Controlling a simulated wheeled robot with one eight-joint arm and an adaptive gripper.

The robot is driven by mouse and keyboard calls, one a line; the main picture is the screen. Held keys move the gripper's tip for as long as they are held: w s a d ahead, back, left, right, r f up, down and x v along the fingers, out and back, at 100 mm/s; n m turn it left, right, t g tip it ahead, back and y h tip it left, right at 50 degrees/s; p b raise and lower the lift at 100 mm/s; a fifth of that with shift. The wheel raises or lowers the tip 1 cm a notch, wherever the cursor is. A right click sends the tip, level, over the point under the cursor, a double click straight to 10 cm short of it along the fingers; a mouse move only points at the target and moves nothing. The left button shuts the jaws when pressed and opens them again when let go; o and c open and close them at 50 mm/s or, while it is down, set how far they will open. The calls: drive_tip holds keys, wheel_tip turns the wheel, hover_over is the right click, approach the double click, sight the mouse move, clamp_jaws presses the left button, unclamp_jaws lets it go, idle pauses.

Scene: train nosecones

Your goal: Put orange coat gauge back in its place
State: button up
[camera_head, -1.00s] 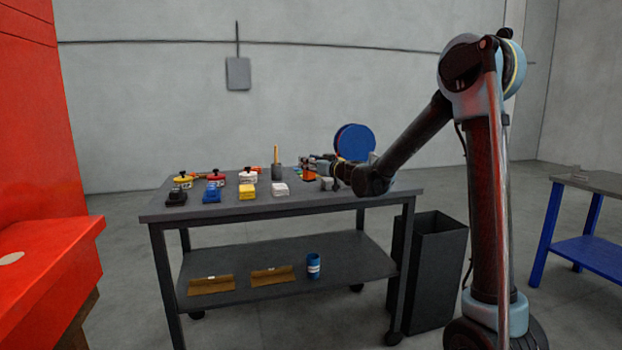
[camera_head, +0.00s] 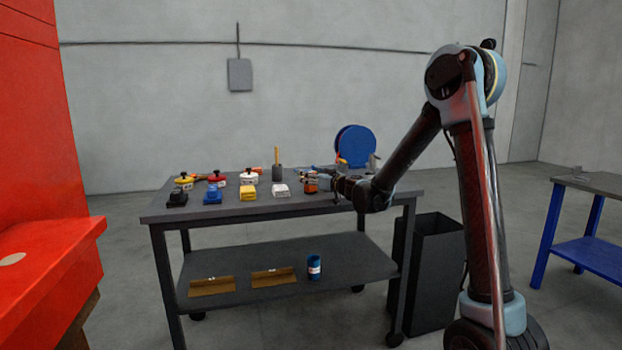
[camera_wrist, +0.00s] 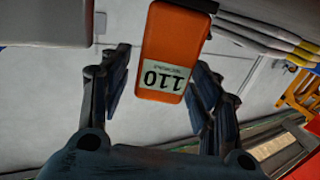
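The orange coat gauge (camera_wrist: 172,50), a block with a pale label reading 110, is in the upper middle of the wrist view. My gripper (camera_wrist: 160,75) has its two dark fingers spread, one on each side of the gauge. A gap shows at the left finger; the right finger is close to the gauge's edge, and I cannot tell if it touches. In the head view the gauge (camera_head: 311,186) is small, at the right part of the grey table (camera_head: 220,214), with my gripper (camera_head: 312,176) beside it. Whether the gauge rests on the tabletop is unclear.
A white block (camera_head: 281,190), yellow block (camera_head: 248,192), blue block (camera_head: 212,195) and black block (camera_head: 177,198) line the table's front left of the gauge. A dark cup (camera_head: 277,173) and a blue disc (camera_head: 355,145) stand behind. Several yellow-tipped strips (camera_wrist: 275,38) lie right in the wrist view.

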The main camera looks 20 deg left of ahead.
drive_tip(key=s+d+f+m+g+h, duration=0.1)
drive_tip(key=s+d+g+h, duration=0.1)
drive_tip(key=s+d, duration=0.8)
drive_tip(key=s+d+f+g+h, duration=0.1)
drive_tip(key=s+d+f, duration=0.1)
drive_tip(key=s+d, duration=0.8)
drive_tip(key=s+d+f+m+g+h, duration=0.1)
drive_tip(key=s+d+f+m+h, duration=0.2)
drive_tip(key=s+d, duration=0.4)
drive_tip(key=s+d+f+m+g+h, duration=0.2)
drive_tip(key=s+d+f+h, duration=0.3)
drive_tip(key=d, duration=0.9)
drive_tip(key=s+d+f+m+g+h, duration=0.2)
drive_tip(key=s+d+f+m+h, duration=0.1)
drive_tip(key=s+d+f, duration=0.5)
drive_tip(key=s+d+m, duration=0.1)
drive_tip(key=s+d, duration=0.1)
drive_tip(key=d, duration=0.1)
drive_tip(key=shift+f+m+h, duration=0.25)
drive_tip(key=shift+m+h, duration=0.15)
